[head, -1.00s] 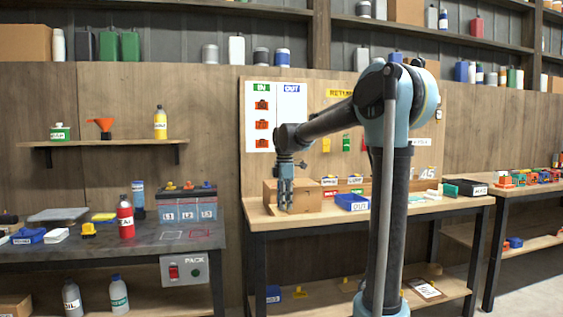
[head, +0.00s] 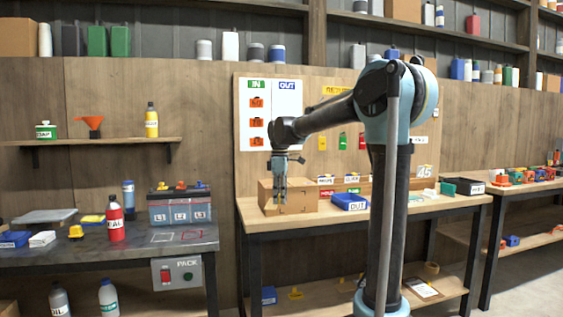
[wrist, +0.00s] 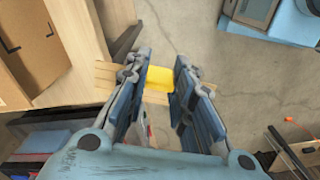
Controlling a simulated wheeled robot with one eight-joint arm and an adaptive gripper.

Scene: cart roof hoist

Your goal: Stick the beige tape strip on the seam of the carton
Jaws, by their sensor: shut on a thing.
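The brown carton (head: 300,195) stands on the wooden workbench at its left end. My gripper (head: 280,203) points down in front of the carton's left part and hides some of it. In the wrist view my gripper (wrist: 160,70) is closed on a yellow block between its fingers. A beige strip (wrist: 118,82) runs crosswise behind the fingers at the yellow block and looks like the tape strip held by it. A brown surface with dark lines at the upper left looks like the carton (wrist: 35,55). I cannot tell whether strip and carton touch.
A blue bin (head: 350,202) stands right of the carton, with small labelled bins (head: 326,180) behind it. A dark table (head: 60,262) with a red bottle (head: 115,222) and a battery-like box (head: 180,206) is on the left. Open floor lies below the gripper in the wrist view.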

